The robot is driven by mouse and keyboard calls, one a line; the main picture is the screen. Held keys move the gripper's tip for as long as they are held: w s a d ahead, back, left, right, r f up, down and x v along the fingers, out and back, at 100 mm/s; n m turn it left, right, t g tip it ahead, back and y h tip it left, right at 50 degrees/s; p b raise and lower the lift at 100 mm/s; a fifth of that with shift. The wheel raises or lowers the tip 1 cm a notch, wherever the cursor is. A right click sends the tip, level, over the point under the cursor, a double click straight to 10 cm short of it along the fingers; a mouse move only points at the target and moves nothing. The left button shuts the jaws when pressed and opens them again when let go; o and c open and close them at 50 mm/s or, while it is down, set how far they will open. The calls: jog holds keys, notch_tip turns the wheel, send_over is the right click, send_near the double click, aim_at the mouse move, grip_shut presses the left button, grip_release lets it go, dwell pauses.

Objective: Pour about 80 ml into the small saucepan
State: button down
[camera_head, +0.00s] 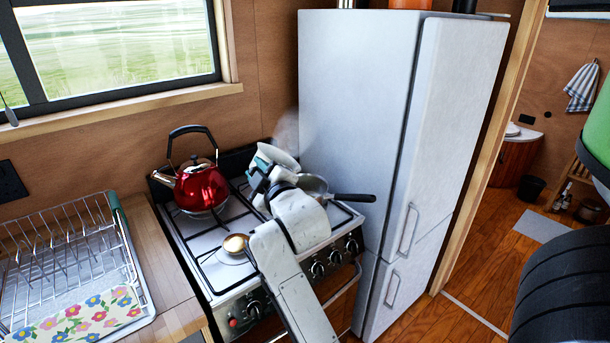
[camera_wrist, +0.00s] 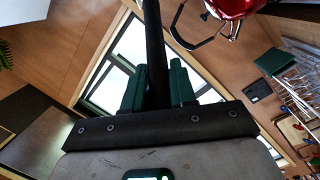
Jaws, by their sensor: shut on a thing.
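My gripper (camera_head: 266,178) is over the stove, with its green fingers closed around a dark bar-like handle (camera_wrist: 154,45) in the wrist view. In the head view, a pale vessel (camera_head: 280,155) shows at the gripper and looks tilted. Its contents cannot be seen, and faint steam hangs above it. A grey metal saucepan (camera_head: 314,184) with a black handle pointing right is on the right side of the stove, just right of my gripper. My wrist partly hides it. Whether anything is in it or flowing into it cannot be told.
A red kettle (camera_head: 201,187) stands at the stove's back left; it also shows in the wrist view (camera_wrist: 233,7). A dish rack (camera_head: 137,262) is left, and a tall fridge (camera_head: 352,110) stands close on the right.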

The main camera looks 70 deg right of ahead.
jog(key=w+a+f+n+b, duration=0.2)
jog(key=w+f, duration=0.2)
jog(key=f, duration=0.1)
jog(key=shift+w+a+f+n+g, duration=0.2)
jog(key=shift+a+f+n+g, duration=0.15)
jog(key=shift+a+n+g, duration=0.05)
jog(key=shift+f, duration=0.15)
dwell(1.7)
jog(key=w+a+f+n+b, duration=0.1)
jog(key=w+a+f+n, duration=0.2)
jog(key=w+f, duration=0.1)
jog(key=shift+w+f+g, duration=0.15)
jog(key=shift+f+g, duration=0.15)
jog(key=shift+f, duration=0.3)
jog(key=shift+r, duration=0.1)
dwell(2.6)
